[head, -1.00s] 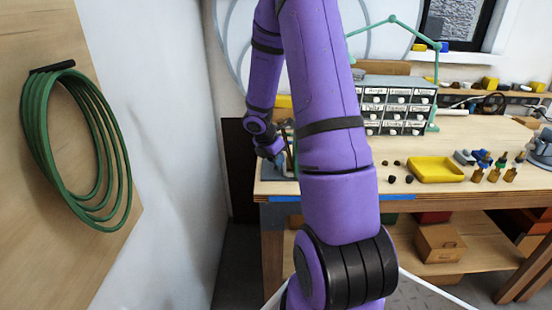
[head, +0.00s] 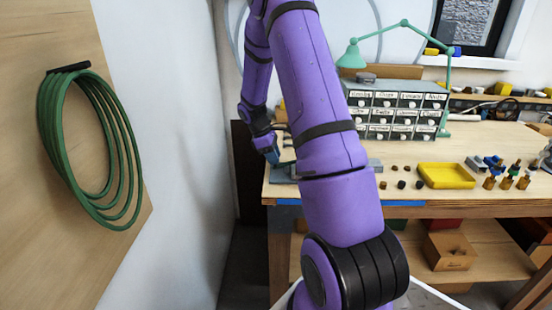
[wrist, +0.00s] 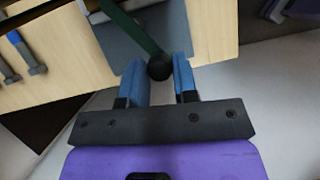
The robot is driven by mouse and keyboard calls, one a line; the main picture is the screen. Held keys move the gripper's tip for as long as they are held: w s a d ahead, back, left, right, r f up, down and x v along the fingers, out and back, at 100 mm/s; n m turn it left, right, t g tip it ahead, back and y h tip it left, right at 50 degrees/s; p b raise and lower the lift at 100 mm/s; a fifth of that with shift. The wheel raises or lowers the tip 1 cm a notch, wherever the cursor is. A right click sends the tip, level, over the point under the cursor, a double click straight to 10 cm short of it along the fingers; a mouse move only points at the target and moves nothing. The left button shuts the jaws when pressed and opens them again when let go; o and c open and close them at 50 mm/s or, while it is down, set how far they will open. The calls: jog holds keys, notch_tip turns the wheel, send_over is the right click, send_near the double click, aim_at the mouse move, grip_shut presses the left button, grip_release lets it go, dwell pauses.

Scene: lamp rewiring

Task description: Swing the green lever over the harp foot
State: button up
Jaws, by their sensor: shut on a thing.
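The green lever (wrist: 132,27) shows in the wrist view as a dark green bar ending in a round black knob (wrist: 159,67). It runs over a grey plate (wrist: 112,48) at the bench edge. My gripper (wrist: 159,72) has its blue fingers on both sides of the knob and is shut on it. In the head view my gripper (head: 270,154) is small, at the bench's left end beside the grey plate (head: 283,174). The lever is too small to make out there. I cannot make out the harp foot in either view.
The wooden bench (head: 400,192) holds a yellow tray (head: 447,176), several small dark parts, and a labelled drawer cabinet (head: 398,108). A green desk lamp (head: 352,56) stands behind. A green hose coil (head: 90,150) hangs at left. Blue-topped tools (wrist: 22,50) lie left of the plate.

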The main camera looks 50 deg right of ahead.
jog(key=m, duration=0.1)
jog(key=w+d+m+y, duration=0.1)
jog(key=m, duration=0.1)
jog(key=w+m+y, duration=0.1)
jog(key=m, duration=0.1)
jog(key=shift+d+g, duration=0.25)
jog(key=shift+g, duration=0.15)
jog(key=shift+m, duration=0.3)
jog(key=o, duration=0.9)
jog(key=v, duration=1)
jog(key=shift+w+r, duration=0.1)
jog(key=shift+r, duration=0.3)
